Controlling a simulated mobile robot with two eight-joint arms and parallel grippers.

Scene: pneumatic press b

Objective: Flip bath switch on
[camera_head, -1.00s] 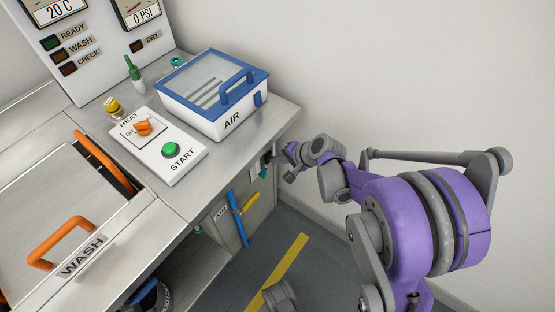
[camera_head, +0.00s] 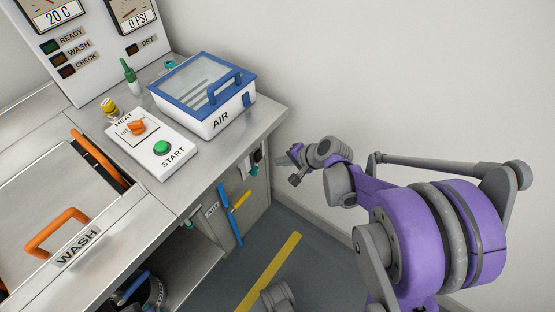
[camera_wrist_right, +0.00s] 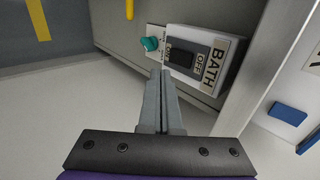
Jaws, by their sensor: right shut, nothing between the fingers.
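The bath switch is a black rocker (camera_wrist_right: 182,56) on a white box labelled BATH, with ON and OFF marks, on the side of the metal cabinet. I cannot tell which way the rocker is tipped. In the head view, the switch box (camera_head: 256,158) shows small at the cabinet's right end. My right gripper (camera_head: 281,160) is just right of it, apart from it. In the right wrist view, my right gripper's fingers (camera_wrist_right: 160,76) are shut and empty, with tips just below and left of the rocker. My left gripper is not in view.
A blue and yellow valve handle (camera_head: 230,215) is on the cabinet side. The counter holds the AIR box (camera_head: 215,124) and a START panel (camera_head: 170,165). The wall (camera_head: 400,80) stands behind my right arm.

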